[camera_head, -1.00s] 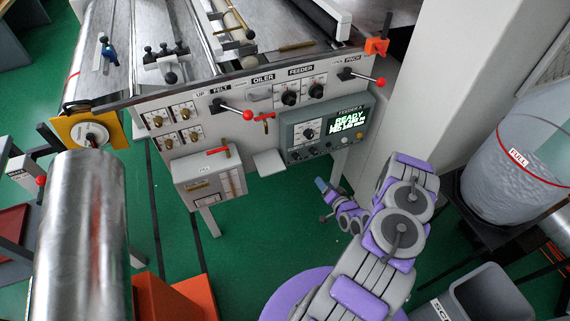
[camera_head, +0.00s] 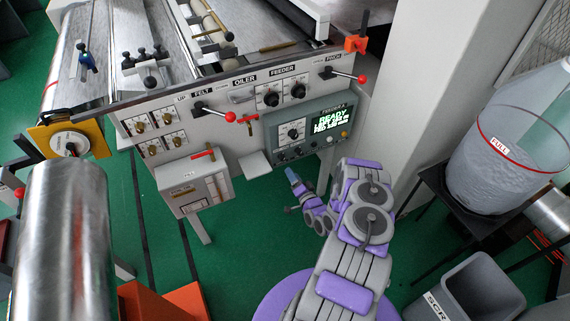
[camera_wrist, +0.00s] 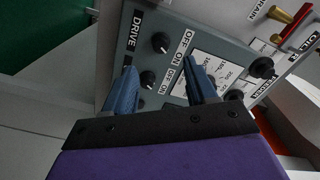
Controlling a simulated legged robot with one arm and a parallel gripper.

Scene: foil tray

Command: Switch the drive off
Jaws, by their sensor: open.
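The grey feeder panel (camera_head: 318,113) with a lit screen reading READY stands ahead in the head view. Its lower edge carries a row of small knobs. In the wrist view the panel (camera_wrist: 215,42) shows tilted, with a DRIVE label (camera_wrist: 134,30) at its left edge. A black upper knob (camera_wrist: 160,42) and a lower knob (camera_wrist: 147,79) sit near OFF/ON labels. I cannot tell which one the DRIVE label belongs to. My gripper (camera_wrist: 160,64) is open and empty, its blue fingers either side of the lower knob in the picture; contact is not clear. In the head view my gripper (camera_head: 291,173) is below the panel.
A red-knobbed lever (camera_head: 215,111) and another at the upper right (camera_head: 348,76) stick out from the machine. A grey box with a red handle (camera_head: 194,183) is left of the panel. A pale column (camera_head: 400,110) stands to the right. Green floor lies below.

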